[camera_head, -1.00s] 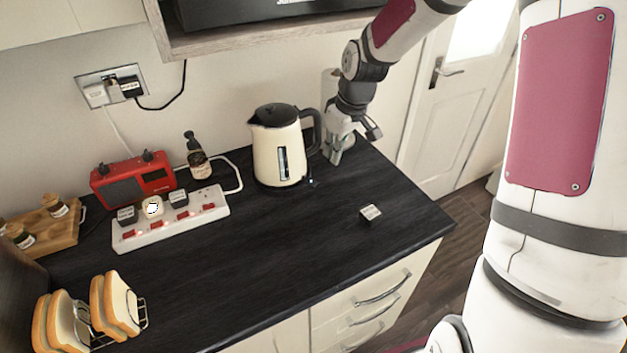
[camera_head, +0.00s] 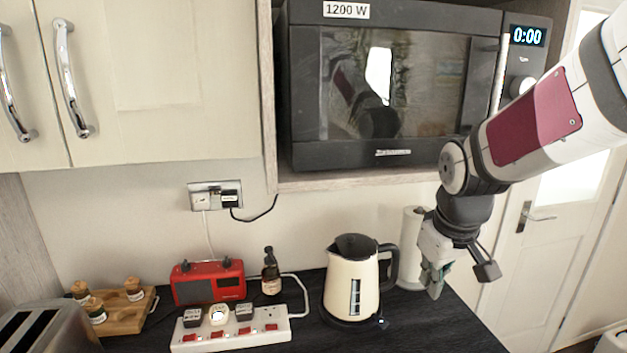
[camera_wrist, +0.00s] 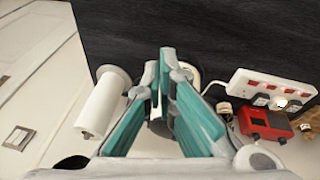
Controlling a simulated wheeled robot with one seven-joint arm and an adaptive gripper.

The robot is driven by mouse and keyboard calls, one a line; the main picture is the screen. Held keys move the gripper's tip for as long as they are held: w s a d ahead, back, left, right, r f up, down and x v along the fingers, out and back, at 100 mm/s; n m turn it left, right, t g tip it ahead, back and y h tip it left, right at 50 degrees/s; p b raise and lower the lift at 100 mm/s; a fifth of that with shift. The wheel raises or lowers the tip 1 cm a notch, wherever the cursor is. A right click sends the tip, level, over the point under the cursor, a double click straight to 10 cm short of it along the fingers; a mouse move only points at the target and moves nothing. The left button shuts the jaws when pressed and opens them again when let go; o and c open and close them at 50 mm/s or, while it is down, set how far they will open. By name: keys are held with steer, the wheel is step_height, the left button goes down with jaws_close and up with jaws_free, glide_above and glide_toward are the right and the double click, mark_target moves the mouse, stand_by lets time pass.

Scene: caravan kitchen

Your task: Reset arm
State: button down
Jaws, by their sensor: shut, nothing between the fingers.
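My gripper (camera_head: 434,284) hangs at the right in the head view, above the black counter and right of the cream kettle. It points down and its fingers are together and empty. In the wrist view the teal fingers (camera_wrist: 165,85) meet near the middle, with the kettle partly hidden behind them. My arm reaches in from the upper right, in front of the right side of the microwave.
The cream kettle (camera_head: 351,283), paper towel roll (camera_head: 410,248), power strip (camera_head: 262,325), red radio (camera_head: 207,283) and dark bottle (camera_head: 271,272) stand on the counter. The microwave (camera_head: 400,85) sits on a shelf above. A door is at the right.

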steer(key=s+a+r+m+t, duration=0.1)
steer(key=s+r, duration=0.3)
steer(key=s, duration=0.5)
steer(key=s+r+m+t, duration=0.1)
steer(key=s+r, duration=0.3)
steer(key=s, duration=0.6)
steer(key=shift+a+m+y, duration=0.3)
steer(key=shift+a+m, duration=0.1)
steer(key=shift+m, duration=0.5)
